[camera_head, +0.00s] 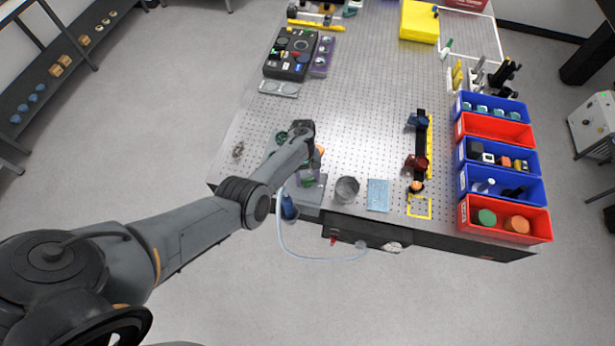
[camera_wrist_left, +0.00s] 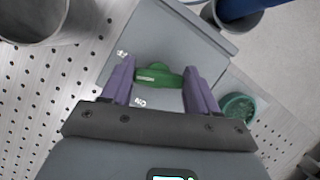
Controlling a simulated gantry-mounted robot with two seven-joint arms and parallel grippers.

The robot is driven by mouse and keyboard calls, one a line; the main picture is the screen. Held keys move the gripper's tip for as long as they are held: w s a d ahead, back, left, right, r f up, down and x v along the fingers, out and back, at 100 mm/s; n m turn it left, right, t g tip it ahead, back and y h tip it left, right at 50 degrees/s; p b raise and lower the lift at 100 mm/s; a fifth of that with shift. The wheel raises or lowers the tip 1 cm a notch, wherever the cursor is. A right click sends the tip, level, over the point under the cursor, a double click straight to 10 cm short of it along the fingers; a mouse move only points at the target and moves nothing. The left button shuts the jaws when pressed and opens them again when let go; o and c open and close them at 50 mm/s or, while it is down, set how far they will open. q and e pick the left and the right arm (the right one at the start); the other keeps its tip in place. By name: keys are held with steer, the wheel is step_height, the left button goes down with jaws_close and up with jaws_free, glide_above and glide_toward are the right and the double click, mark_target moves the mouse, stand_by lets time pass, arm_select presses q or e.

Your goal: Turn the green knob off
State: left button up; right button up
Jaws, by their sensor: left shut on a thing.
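The green knob (camera_wrist_left: 158,76) is a small bar-shaped handle on a grey box (camera_wrist_left: 165,35), seen in the left wrist view. My left gripper (camera_wrist_left: 157,72) has its two purple fingers on either end of the knob and is shut on it. In the head view the left gripper (camera_head: 309,179) is over the grey box (camera_head: 308,197) at the table's front left corner. The arm and gripper hide most of the knob there. White markings show on the box beside the knob. My right gripper is not in view.
A grey metal cup (camera_head: 347,189) and a light blue plate (camera_head: 378,195) stand to the right of the box. A clear hose (camera_head: 300,252) hangs off the front edge. Blue and red bins (camera_head: 505,217) line the right side. The perforated table middle (camera_head: 350,110) is clear.

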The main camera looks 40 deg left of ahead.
arm_select(q)
steer(key=shift+m+g+y, duration=0.5)
steer(key=shift+m+y, duration=0.3)
steer(key=shift+m, duration=1.5)
steer(key=o, duration=1.1)
steer(key=shift+c, duration=0.2)
steer(key=v, duration=1.1)
steer(key=shift+p, duration=0.3)
steer(key=shift+f, duration=0.15)
